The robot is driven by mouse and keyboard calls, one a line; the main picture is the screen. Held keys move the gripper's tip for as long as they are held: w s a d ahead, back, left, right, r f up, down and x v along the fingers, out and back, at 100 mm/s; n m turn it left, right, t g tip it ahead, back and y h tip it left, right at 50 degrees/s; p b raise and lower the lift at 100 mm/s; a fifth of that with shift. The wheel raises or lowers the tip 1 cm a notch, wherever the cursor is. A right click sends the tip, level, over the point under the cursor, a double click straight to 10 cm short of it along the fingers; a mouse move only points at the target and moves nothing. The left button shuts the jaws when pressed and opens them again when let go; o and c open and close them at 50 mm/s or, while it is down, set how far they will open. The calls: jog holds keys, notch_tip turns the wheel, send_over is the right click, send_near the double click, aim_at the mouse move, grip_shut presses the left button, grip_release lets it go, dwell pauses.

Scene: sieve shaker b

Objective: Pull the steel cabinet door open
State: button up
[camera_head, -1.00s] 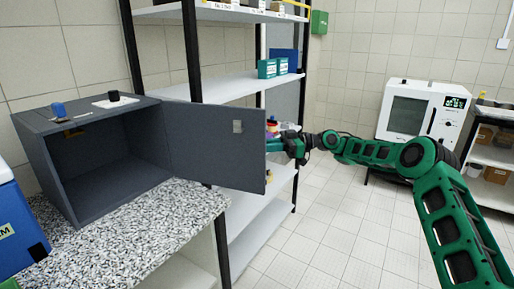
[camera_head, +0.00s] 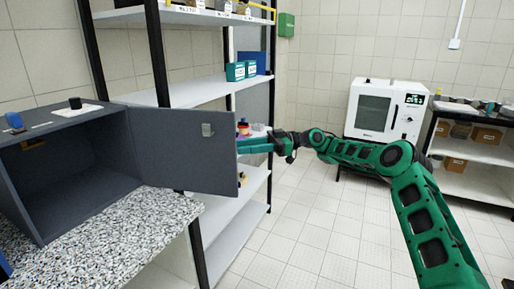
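The grey steel cabinet (camera_head: 70,118) stands on a speckled counter at the left, its front open and its inside dark. Its door (camera_head: 185,152) is swung wide open to the right, with a small pale latch plate (camera_head: 208,130) near the free edge. My gripper (camera_head: 245,146) is at the door's free edge, on the right, with its fingers pointing left. The door's edge seems to hide the fingertips. I cannot tell whether they touch the door or how far apart they are.
The speckled counter (camera_head: 120,235) runs below the cabinet. A shelf rack (camera_head: 190,92) with boxes stands behind the door. A white oven-like machine (camera_head: 388,108) and a low shelf (camera_head: 480,155) are at the right. The tiled floor (camera_head: 310,225) between is clear.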

jog(key=v, duration=0.6)
jog(key=shift+w, duration=0.25)
jog(key=shift+s+f, duration=0.1)
